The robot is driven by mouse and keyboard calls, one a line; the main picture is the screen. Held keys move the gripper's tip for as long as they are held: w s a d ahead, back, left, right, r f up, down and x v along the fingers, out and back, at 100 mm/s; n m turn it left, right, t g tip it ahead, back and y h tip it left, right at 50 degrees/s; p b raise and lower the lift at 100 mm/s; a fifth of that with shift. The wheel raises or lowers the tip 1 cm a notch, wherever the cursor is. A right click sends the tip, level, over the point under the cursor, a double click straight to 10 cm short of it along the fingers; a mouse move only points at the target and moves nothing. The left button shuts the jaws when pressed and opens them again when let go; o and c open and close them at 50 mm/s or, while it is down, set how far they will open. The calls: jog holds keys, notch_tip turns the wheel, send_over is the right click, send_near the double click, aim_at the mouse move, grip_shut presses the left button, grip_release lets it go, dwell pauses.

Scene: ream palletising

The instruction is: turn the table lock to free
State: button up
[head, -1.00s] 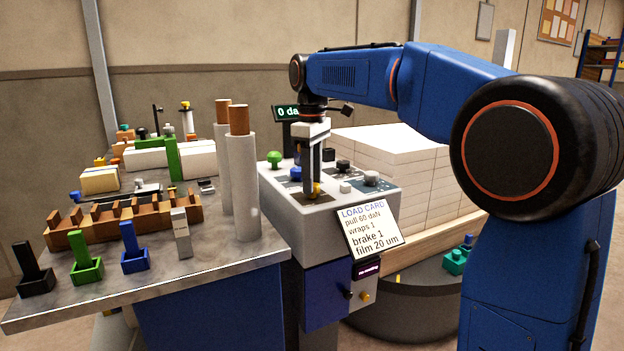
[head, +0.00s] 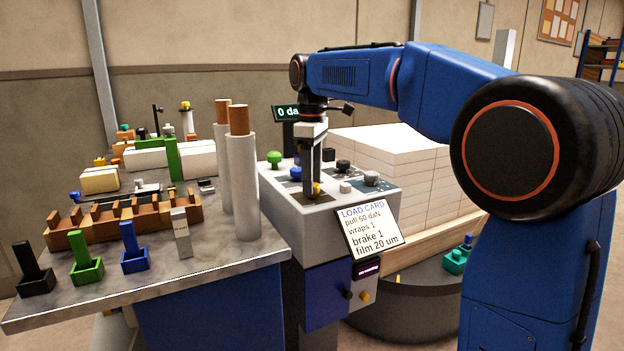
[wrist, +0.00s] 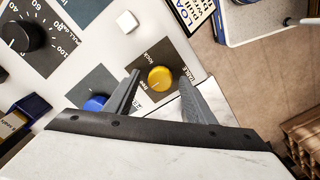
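The table lock is a yellow knob (wrist: 161,79) on a dark square plate marked TABLE in the wrist view. My gripper (wrist: 161,82) points down over the panel, with one finger on each side of the knob. The fingers are apart, with visible gaps to the knob. The lettering beside the knob is small, and I cannot tell for sure which mark it points to.
A blue knob (wrist: 95,103), a black dial (wrist: 27,36) and a white button (wrist: 127,22) sit close by on the grey console (head: 277,200). A load card (head: 370,228) hangs at its front. Two tall rolls (head: 243,180) stand on the bench to the left.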

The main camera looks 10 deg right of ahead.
notch_tip(320, 180, up, 17)
jog(key=shift+r, duration=0.15)
dwell(0.7)
jog(key=s+d+f+m+t, duration=0.1)
jog(key=s+d+f+m, duration=0.25)
jog(key=s+f, duration=0.35)
jog(key=s+d+f+m+t, duration=0.1)
jog(key=s+d+f+m, duration=0.1)
jog(key=s+d+f, duration=0.45)
jog(key=s+d+f+m+t, duration=0.1)
jog(key=s+f+m, duration=0.2)
jog(key=s+f, duration=0.7)
jog(key=s+d+f+m+t, duration=0.1)
jog(key=s+f+m, duration=0.2)
jog(key=s+f, duration=0.7)
notch_tip(320, 180, down, 5)
jog(key=shift+s+d+f+m+t, duration=0.1)
jog(key=shift+s+d+m+t, duration=0.05)
jog(key=shift+s+m+t, duration=0.2)
